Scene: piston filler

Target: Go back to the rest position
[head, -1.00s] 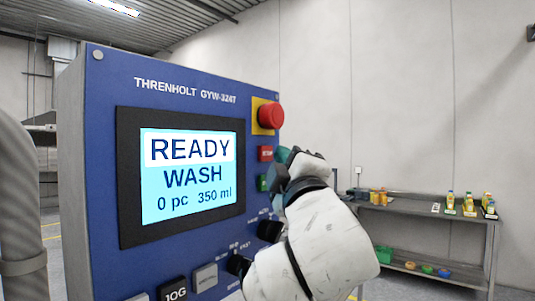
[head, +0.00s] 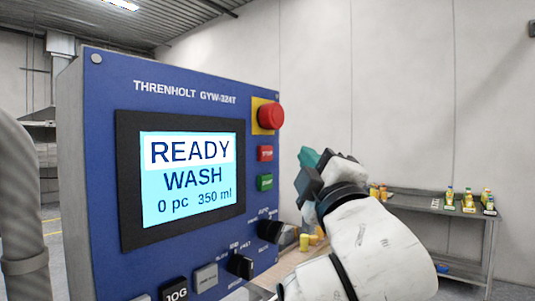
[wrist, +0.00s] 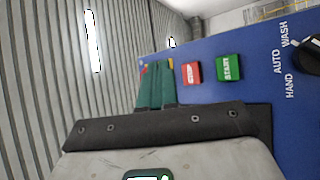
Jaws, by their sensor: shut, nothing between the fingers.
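My gripper (head: 308,158) is in front of the right edge of the blue control panel (head: 190,100) in the head view, apart from it. Its teal fingers are shut and empty, and they show side by side in the wrist view (wrist: 155,86). The panel screen (head: 190,178) reads READY, WASH, 0 pc, 350 ml. The red stop button (head: 265,153) and green START button (head: 265,182) are uncovered. The black mode selector knob (head: 278,232) is lower right; in the wrist view the knob (wrist: 308,58) sits beside the labels HAND, AUTO and WASH, partly cut off.
A red emergency button (head: 270,115) stands out at the panel's upper right. A grey bench (head: 420,208) with small bottles stands at the far right. The space above my arm is clear.

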